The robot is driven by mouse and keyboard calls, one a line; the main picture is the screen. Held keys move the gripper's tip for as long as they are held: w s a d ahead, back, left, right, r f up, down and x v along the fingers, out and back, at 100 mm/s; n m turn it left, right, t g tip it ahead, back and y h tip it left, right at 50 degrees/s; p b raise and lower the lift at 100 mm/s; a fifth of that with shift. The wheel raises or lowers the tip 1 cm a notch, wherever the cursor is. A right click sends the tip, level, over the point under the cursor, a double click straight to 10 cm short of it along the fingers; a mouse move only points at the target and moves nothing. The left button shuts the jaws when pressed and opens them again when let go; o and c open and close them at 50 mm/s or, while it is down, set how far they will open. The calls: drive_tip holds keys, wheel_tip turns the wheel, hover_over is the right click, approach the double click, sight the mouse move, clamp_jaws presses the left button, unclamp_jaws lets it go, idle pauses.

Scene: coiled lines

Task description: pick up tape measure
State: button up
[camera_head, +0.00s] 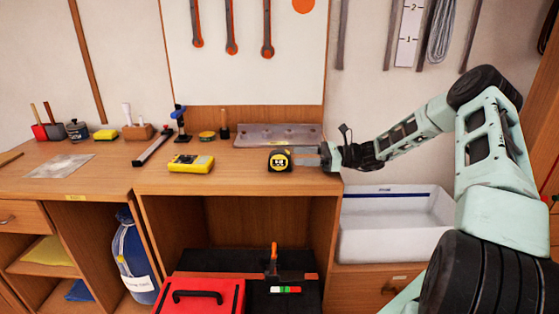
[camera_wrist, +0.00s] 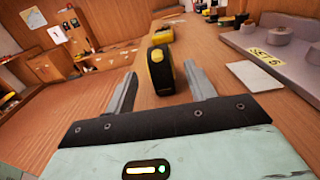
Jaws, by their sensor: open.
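The tape measure (camera_head: 280,160) is black and yellow and stands upright on the wooden bench near its front edge, in the right half of the bench. In the wrist view the tape measure (camera_wrist: 165,72) is ahead of and between the tips of my open fingers. My gripper (camera_head: 308,156) reaches in from the right, low over the bench top, just beside the tape measure. In the wrist view my gripper (camera_wrist: 163,88) has its two fingers spread apart with nothing held between them.
A grey metal plate (camera_head: 278,135) lies behind the tape measure, close to my gripper's side. A yellow meter (camera_head: 191,163) lies to the left with bare bench between. A white sink (camera_head: 392,222) is below my arm. A red toolbox (camera_head: 205,296) stands below the bench.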

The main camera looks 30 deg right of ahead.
sight(270, 155)
drive_tip(key=p+x, duration=0.1)
drive_tip(key=x, duration=0.8)
clamp_jaws()
